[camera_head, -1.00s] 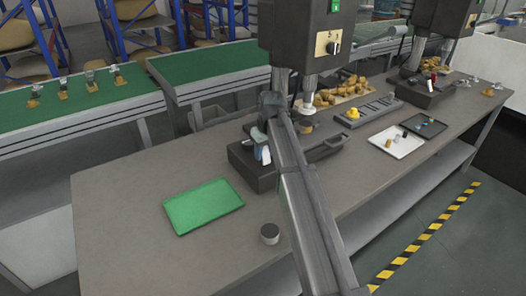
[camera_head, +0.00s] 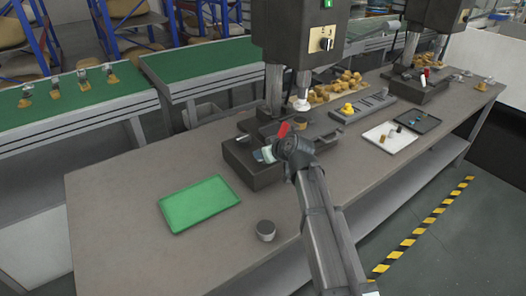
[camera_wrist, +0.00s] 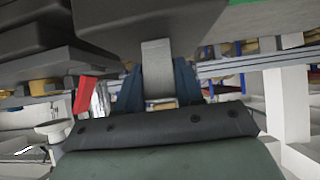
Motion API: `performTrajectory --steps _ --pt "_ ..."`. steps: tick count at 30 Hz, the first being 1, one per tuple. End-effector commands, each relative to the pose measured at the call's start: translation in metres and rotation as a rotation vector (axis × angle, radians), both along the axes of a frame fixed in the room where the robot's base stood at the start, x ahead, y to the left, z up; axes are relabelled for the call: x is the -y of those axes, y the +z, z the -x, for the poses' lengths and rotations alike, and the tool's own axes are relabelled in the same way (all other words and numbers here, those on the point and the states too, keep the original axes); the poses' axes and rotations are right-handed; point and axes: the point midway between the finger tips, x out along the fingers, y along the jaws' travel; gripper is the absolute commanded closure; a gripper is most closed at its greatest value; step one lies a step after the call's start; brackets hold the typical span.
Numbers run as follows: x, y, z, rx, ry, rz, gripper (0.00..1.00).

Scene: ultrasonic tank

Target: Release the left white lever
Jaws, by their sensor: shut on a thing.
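The left fixture (camera_head: 262,172) is a dark block under the left press, near the middle of the table. My gripper (camera_head: 264,154) is low over its front left part. In the wrist view, the blue fingers of my gripper (camera_wrist: 158,88) are closed on both sides of a pale, flat bar, the white lever (camera_wrist: 158,62). The lever runs up to a dark block in that view. In the head view, my wrist mostly hides the lever. A red handle (camera_head: 283,130) stands just behind my wrist, and a red piece (camera_wrist: 85,97) shows in the wrist view.
The left press (camera_head: 300,35) stands above and behind the fixture. A green tray (camera_head: 200,204) and a small round grey-topped part (camera_head: 265,230) lie to the front left. A white tray (camera_head: 391,137) and a dark tray are at right. The table's left end is clear.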

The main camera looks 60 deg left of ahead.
Motion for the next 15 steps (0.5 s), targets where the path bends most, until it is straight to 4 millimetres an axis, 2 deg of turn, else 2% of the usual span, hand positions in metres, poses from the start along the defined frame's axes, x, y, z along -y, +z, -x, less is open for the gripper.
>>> performTrajectory --steps 15 --pt "0.0014 -0.0004 -0.0003 0.000 0.000 -0.054 0.94"
